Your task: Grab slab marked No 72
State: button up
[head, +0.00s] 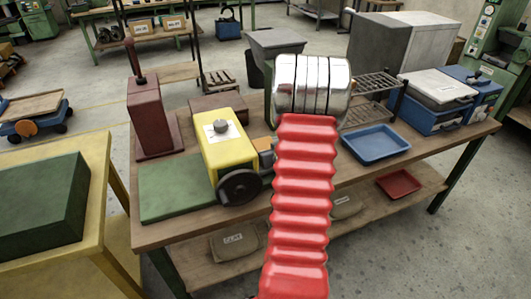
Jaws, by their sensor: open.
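I see no readable No 72 mark in the head view. A flat green slab (178,190) lies at the front left of the wooden workbench, with no mark I can read. A thick green block (42,208) sits on the yellow table at the left, also with no readable mark. My red ribbed arm with its chrome rings rises through the middle of the picture, over the bench. No fingertips of my gripper show; the arm's end covers what lies behind it.
On the workbench (375,180) stand a maroon post (150,115), a yellow machine with a handwheel (224,145), a blue tray (375,144), a wire rack (368,100) and blue cases (435,115). The lower shelf holds bags and a red tray (398,184).

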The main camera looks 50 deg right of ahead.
aim_at(266, 147)
jog(key=shift+c, duration=0.4)
jog(key=c, duration=1.5)
jog(key=shift+r, duration=0.1)
jog(key=shift+r, duration=0.1)
notch_tip(266, 147, up, 10)
jog(key=shift+f, duration=0.1)
dwell(0.3)
